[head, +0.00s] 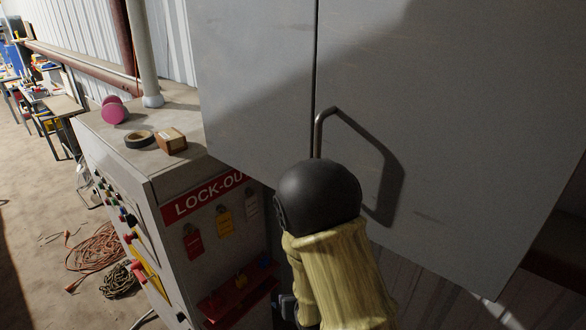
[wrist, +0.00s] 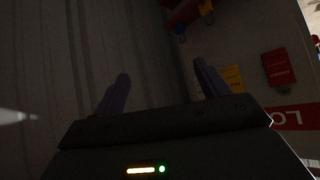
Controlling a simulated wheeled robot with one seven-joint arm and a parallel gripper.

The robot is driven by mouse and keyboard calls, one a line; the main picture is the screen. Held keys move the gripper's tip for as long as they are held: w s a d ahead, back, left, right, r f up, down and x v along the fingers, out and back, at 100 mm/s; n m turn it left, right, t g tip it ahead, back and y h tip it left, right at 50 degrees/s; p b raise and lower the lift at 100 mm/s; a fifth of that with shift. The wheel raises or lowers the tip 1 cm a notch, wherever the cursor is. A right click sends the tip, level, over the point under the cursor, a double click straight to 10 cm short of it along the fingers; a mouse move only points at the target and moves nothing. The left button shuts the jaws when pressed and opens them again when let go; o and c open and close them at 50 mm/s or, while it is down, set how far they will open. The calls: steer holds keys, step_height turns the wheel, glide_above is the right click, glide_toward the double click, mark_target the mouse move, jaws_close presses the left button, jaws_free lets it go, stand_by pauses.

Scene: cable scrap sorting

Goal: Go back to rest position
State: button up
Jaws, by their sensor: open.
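My gripper (wrist: 160,88) shows in the wrist view with its two fingers spread apart and nothing between them. The picture there is dark. The lock-out cabinet's tagged side lies beyond the fingers, to the right. In the head view my arm rises at the lower middle, in front of the large grey cabinet, and its end is hidden behind or below the arm links.
A large grey cabinet (head: 480,110) with a bent metal handle (head: 318,135) fills the right. The lock-out cabinet (head: 165,180) stands to the left, with tape (head: 139,139), a small box (head: 171,141) and a pink roll (head: 115,112) on top. Orange cable (head: 95,247) lies on the floor.

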steer(key=s+d+r+m+g+h+b, duration=0.1)
steer(key=s+d+r+g+b, duration=0.3)
steer(key=s+d, duration=0.8)
step_height(320, 180, up, 2)
steer(key=d+g, duration=0.1)
steer(key=g, duration=0.1)
steer(key=shift+s+d+r+g+h, duration=0.2)
steer(key=shift+r+g+h, duration=0.05)
steer(key=shift+g+h, duration=0.15)
steer(key=shift+w, duration=0.15)
steer(key=shift+s+a, duration=0.1)
steer(key=shift+s, duration=0.1)
steer(key=shift+w, duration=0.1)
